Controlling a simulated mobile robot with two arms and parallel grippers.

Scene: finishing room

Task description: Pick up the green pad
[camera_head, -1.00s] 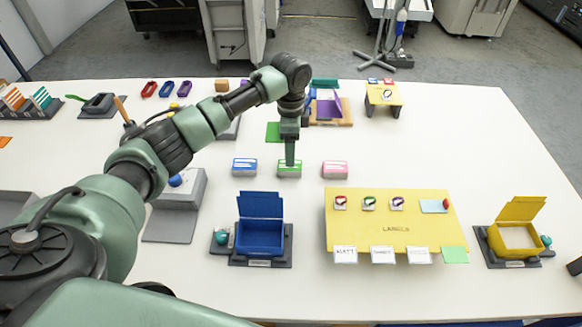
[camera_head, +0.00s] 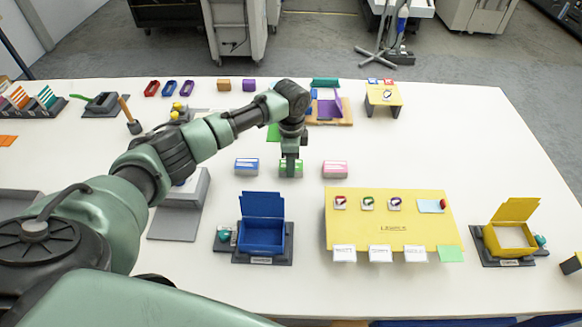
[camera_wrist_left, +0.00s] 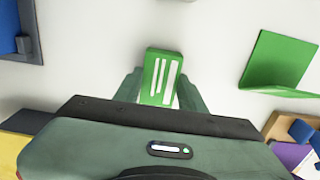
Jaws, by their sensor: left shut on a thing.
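The green pad (camera_head: 291,169), a small block with a green top and white stripes, is in the middle of the white table, between a blue pad (camera_head: 247,166) and a pink pad (camera_head: 335,169). My left gripper (camera_head: 290,163) comes down over it from above and is shut on it. In the left wrist view, the green pad (camera_wrist_left: 163,72) sits between the two fingertips (camera_wrist_left: 160,90), one on each side. I cannot tell whether the pad touches the table. My right gripper is not in view.
A blue open box (camera_head: 262,236) and a yellow label board (camera_head: 390,238) stand nearer the front. A yellow open box (camera_head: 512,238) is at the right. A green upright holder (camera_wrist_left: 280,62) stands near the gripper. The table right of the pink pad is clear.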

